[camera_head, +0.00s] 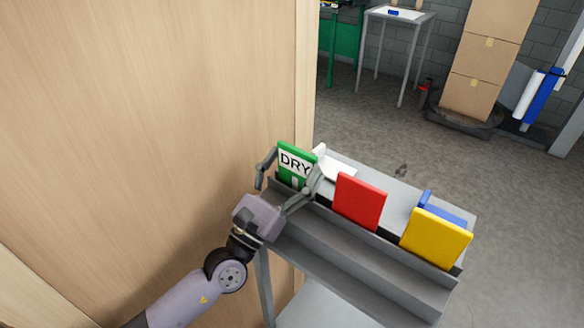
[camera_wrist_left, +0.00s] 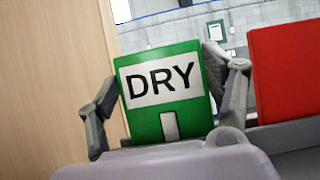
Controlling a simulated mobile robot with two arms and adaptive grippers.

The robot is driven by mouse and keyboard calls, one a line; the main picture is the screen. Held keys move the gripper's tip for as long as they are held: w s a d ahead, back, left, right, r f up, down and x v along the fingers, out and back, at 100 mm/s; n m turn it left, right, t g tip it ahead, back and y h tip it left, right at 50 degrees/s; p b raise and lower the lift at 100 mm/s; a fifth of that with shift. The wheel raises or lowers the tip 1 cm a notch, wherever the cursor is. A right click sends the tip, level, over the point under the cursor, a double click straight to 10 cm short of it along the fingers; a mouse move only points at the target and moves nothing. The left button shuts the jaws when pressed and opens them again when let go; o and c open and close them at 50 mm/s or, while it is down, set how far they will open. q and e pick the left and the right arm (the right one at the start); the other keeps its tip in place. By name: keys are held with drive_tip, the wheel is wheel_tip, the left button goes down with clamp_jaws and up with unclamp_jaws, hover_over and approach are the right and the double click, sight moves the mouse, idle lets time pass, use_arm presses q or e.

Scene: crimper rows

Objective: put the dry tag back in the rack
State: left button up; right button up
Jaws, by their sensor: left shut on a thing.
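The dry tag (camera_head: 296,162) is a green plate with a white label reading DRY. My left gripper (camera_head: 288,180) is shut on it, with a finger at each side edge. The tag is upright at the left end of the grey rack (camera_head: 350,262). In the left wrist view the tag (camera_wrist_left: 168,92) fills the middle, slightly tilted, between the two fingers (camera_wrist_left: 165,108). Its lower edge is hidden by my gripper's body, so I cannot tell whether it sits in the slot. My right gripper is not in view.
A red plate (camera_head: 359,201) and a yellow plate (camera_head: 436,239) stand in the rack to the right. A white object (camera_head: 332,163) and a blue object (camera_head: 440,208) are behind them. A wooden panel (camera_head: 150,110) stands close on the left. Stacked boxes (camera_head: 482,60) stand farther back.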

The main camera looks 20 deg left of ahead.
use_arm(q)
drive_tip(key=o, duration=1.4)
drive_tip(key=b+v, duration=0.5)
drive_tip(key=v, duration=0.7)
drive_tip(key=shift+r+b, duration=0.1)
drive_tip(key=shift+b, duration=0.2)
